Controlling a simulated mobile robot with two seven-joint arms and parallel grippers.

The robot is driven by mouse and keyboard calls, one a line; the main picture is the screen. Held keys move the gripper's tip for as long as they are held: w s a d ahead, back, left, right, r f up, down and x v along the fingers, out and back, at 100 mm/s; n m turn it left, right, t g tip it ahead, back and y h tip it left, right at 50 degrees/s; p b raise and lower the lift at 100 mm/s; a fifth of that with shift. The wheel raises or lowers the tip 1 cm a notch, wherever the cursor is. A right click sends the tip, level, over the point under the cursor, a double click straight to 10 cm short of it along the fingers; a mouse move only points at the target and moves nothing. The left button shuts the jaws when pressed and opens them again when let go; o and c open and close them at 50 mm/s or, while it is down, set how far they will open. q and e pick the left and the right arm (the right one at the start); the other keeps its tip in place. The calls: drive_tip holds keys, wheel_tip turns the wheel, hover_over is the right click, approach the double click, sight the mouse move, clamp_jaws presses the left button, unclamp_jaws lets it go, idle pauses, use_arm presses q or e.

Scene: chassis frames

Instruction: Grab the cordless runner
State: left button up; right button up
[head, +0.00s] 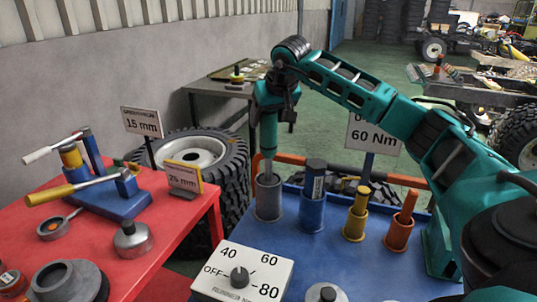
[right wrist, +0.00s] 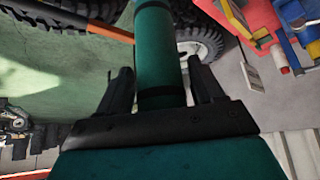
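A teal cylindrical tool (head: 268,137) stands upright in the grey holder (head: 268,197) on the blue table. No frame shows a label naming it the cordless runner. My right gripper (head: 275,92) is at the top of this tool, pointing down. In the right wrist view the teal cylinder (right wrist: 158,50) runs between the two dark fingers, one on each side, with narrow gaps. Other tools stand in the blue holder (head: 312,212), yellow holder (head: 355,224) and orange holder (head: 398,235). My left gripper is not in view.
A dial box (head: 241,272) stands at the front of the blue table. A 60 Nm sign (head: 373,136) rises behind the holders. A red table (head: 180,222) with a lever fixture (head: 108,200) is at left.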

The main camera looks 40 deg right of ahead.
clamp_jaws()
idle(0.4)
drive_tip(key=shift+d+r, duration=0.1)
drive_tip(key=shift+r, duration=0.1)
